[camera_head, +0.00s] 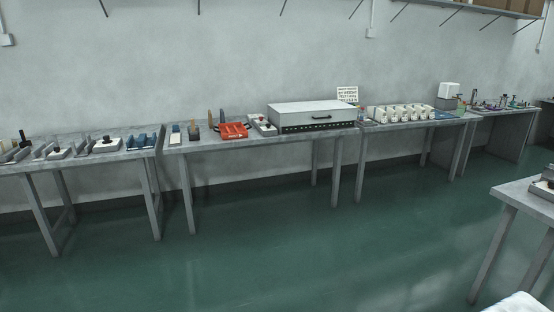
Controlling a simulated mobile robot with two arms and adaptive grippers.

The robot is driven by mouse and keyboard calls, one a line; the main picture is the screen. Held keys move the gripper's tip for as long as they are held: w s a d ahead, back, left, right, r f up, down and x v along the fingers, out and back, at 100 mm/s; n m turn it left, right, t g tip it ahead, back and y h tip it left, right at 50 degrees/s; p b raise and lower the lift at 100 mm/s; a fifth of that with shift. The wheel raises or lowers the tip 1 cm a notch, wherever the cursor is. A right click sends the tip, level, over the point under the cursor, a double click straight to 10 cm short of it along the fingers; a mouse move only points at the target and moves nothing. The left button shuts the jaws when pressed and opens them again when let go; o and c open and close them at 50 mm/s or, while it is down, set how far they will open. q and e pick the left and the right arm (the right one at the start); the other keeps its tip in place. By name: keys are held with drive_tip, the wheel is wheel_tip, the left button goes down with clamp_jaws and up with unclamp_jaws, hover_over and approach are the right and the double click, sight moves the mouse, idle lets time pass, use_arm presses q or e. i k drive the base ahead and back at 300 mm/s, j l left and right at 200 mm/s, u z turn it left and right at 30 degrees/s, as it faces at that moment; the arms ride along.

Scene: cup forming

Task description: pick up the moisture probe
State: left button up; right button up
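I cannot make out a moisture probe for certain; the small items on the benches are too far away to tell. Neither of my grippers is in view.
Another bench (100,160) with several tools is at left. White cups (405,113) stand farther right. A table (525,193) is at the right edge. The green floor (260,250) is clear.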

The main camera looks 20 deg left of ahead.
sight(22, 132)
drive_tip(key=i+j+u, duration=0.15)
drive_tip(key=i+u, duration=0.35)
drive_tip(key=i, duration=0.4)
drive_tip(key=i+l+u, duration=0.2)
drive_tip(key=i+u, duration=0.3)
drive_tip(key=i, duration=0.35)
drive_tip(key=i+j+u, duration=0.1)
drive_tip(key=i+u, duration=0.25)
drive_tip(key=i+l+u, duration=0.1)
drive_tip(key=i+u, duration=0.2)
drive_tip(key=i, duration=0.3)
drive_tip(key=i+l+u, duration=0.15)
drive_tip(key=i+u, duration=0.2)
drive_tip(key=i+l+u, duration=0.35)
drive_tip(key=i, duration=0.2)
drive_tip(key=i+j+u, duration=0.2)
drive_tip(key=i+u, duration=0.5)
drive_tip(key=i, duration=0.2)
drive_tip(key=i+u, duration=0.3)
drive_tip(key=i, duration=0.2)
drive_tip(key=i+z, duration=0.15)
drive_tip(key=i, duration=0.3)
drive_tip(key=i+j+z, duration=0.2)
drive_tip(key=i, duration=0.25)
drive_tip(key=i+j+z, duration=0.15)
drive_tip(key=i, duration=0.3)
drive_tip(key=i+j+z, duration=0.15)
drive_tip(key=i, duration=0.3)
